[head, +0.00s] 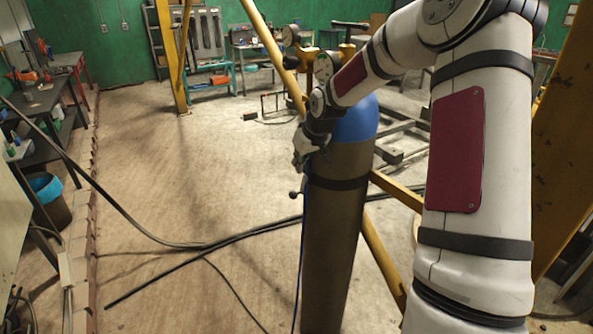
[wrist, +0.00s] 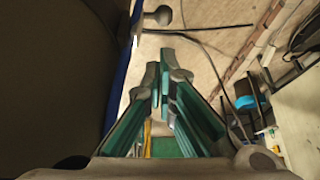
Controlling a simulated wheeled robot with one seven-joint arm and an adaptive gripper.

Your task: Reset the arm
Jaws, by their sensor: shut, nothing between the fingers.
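My arm reaches in from the right in the head view and bends down toward a tall gas cylinder (head: 335,235) with a blue shoulder. My gripper (head: 300,165) is beside the cylinder's upper left side, partly hidden behind my wrist. In the wrist view my gripper (wrist: 165,75) shows its two fingers close together at the tips, with nothing held. The dark cylinder body (wrist: 50,70) fills the left of the wrist view. I cannot tell whether my gripper touches it.
Yellow beams (head: 383,260) stand behind the cylinder and on the right. Black cables (head: 200,243) cross the floor. A workbench (head: 50,100) and a bin with a blue liner (head: 48,200) are on the left. The floor (head: 190,180) between them is mostly open.

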